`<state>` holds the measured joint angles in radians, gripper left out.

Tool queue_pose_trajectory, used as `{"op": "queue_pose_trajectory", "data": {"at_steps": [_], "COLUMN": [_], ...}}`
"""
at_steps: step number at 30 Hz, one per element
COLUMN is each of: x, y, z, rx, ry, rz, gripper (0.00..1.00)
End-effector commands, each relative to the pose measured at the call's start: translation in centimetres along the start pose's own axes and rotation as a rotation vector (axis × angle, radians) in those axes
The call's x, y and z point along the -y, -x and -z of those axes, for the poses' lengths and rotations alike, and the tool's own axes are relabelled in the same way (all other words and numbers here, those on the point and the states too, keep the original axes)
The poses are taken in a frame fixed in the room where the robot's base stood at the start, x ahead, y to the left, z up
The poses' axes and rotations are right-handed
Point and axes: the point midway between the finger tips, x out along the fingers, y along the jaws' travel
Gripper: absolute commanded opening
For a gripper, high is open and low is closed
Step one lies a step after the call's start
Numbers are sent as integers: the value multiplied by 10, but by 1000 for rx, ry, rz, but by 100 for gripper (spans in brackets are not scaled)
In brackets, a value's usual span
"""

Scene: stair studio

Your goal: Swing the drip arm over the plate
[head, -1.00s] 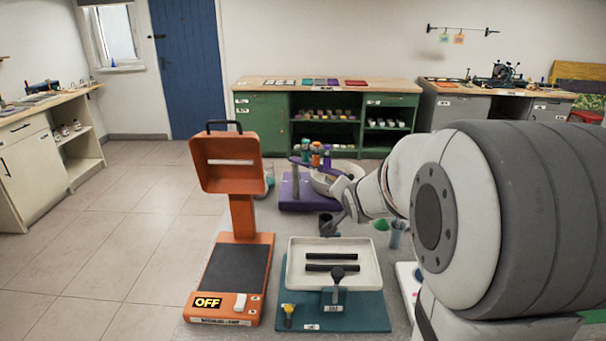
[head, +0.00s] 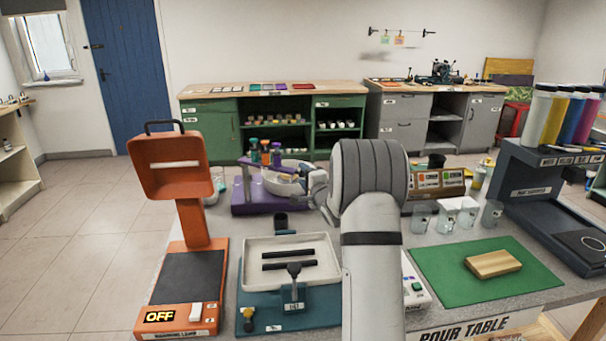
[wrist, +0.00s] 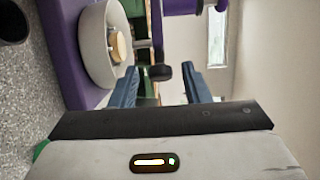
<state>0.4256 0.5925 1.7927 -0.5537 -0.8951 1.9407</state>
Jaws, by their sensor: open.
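The purple drip station (head: 262,205) stands at the back of the pour table, with a white round basin (head: 300,170) on it. The purple drip arm (head: 270,170) runs from a post at left across the basin and carries small green and orange bottles (head: 265,152). In the wrist view the basin (wrist: 97,62) appears sideways with a round tan plate (wrist: 118,46) inside; part of the purple arm (wrist: 190,6) shows at top. A dark knob (wrist: 161,72) hangs from it, seen between the fingers of my open gripper (wrist: 160,90). Contact cannot be told.
An orange lamp (head: 180,180) marked OFF stands at left, and a white tray (head: 255,275) on a teal base in front. Clear cups (head: 445,218), a green mat (head: 450,285) with a wooden block (head: 493,264), and a dark bottle dispenser (head: 540,190) stand at right.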

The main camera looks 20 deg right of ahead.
Motion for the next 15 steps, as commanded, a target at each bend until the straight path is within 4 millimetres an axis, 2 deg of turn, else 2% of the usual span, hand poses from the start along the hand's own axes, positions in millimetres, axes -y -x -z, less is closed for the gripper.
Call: {"op": "queue_pose_trajectory", "data": {"at_steps": [6,14,15], "x": [0,0,0], "y": [-18,-18,-18], "z": [1,1,1], "rx": [-1,-2,-2], "ry": [0,0,0], "rz": [-1,-1,-1], "gripper": [43,43,40]}}
